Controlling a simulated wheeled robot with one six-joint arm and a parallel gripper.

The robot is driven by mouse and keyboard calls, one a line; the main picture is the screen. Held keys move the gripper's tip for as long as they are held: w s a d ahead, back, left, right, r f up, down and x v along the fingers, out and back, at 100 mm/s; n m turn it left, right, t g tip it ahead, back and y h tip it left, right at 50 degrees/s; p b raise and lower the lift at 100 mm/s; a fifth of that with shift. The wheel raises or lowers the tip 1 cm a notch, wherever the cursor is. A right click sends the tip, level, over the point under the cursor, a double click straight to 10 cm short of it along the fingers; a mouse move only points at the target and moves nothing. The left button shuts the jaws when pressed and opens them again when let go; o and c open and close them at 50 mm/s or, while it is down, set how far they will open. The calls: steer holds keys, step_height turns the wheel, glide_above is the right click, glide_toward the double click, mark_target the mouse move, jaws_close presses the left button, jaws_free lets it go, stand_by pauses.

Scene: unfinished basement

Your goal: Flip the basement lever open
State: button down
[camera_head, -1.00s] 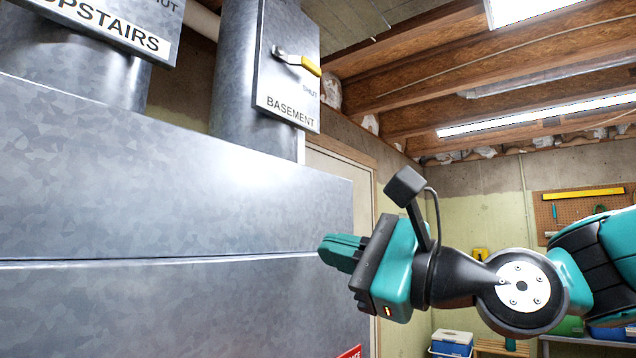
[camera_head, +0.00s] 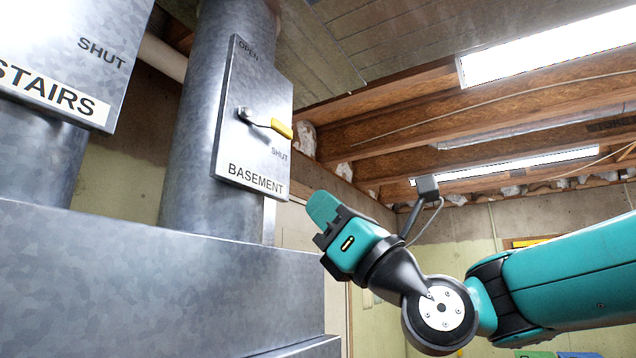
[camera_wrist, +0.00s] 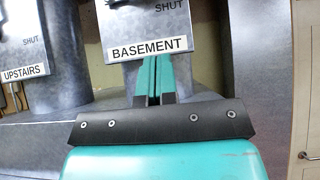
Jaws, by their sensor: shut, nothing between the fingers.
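The basement lever (camera_head: 265,124) is a metal arm with a yellow grip on a grey plate (camera_head: 240,150) labelled BASEMENT. OPEN is printed at the plate's top and SHUT lower down. The lever points right and slightly down, its yellow end just above SHUT. My gripper (camera_head: 322,206) is shut and empty, to the right of and below the plate, apart from the lever. In the wrist view my gripper (camera_wrist: 155,78) points at the BASEMENT label, and the lever's base shows at the top edge; its grip is out of view.
A second plate (camera_head: 70,60), labelled UPSTAIRS in the wrist view, is at the left. A large metal duct box (camera_head: 150,290) fills the lower left below the plates. Wooden joists (camera_head: 400,110) and lights are overhead. A door (camera_wrist: 306,100) is at the wrist view's right.

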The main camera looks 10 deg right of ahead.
mark_target(267, 124)
steer(key=p+x, duration=0.2)
steer(key=x, duration=0.1)
steer(key=r+p+x, duration=0.1)
steer(key=p+x, duration=0.2)
steer(key=s+d+p+x, duration=0.1)
steer(key=p+x, duration=0.1)
steer(key=x, duration=0.2)
steer(key=shift+r, duration=0.25)
steer(key=shift+d+r+p, duration=0.1)
steer(key=shift+r+p, duration=0.3)
steer(key=shift+p, duration=0.05)
steer(key=shift+r, duration=0.25)
steer(key=shift+n+g+y, duration=0.5)
steer(key=shift+n+g, duration=0.1)
steer(key=shift+n, duration=0.2)
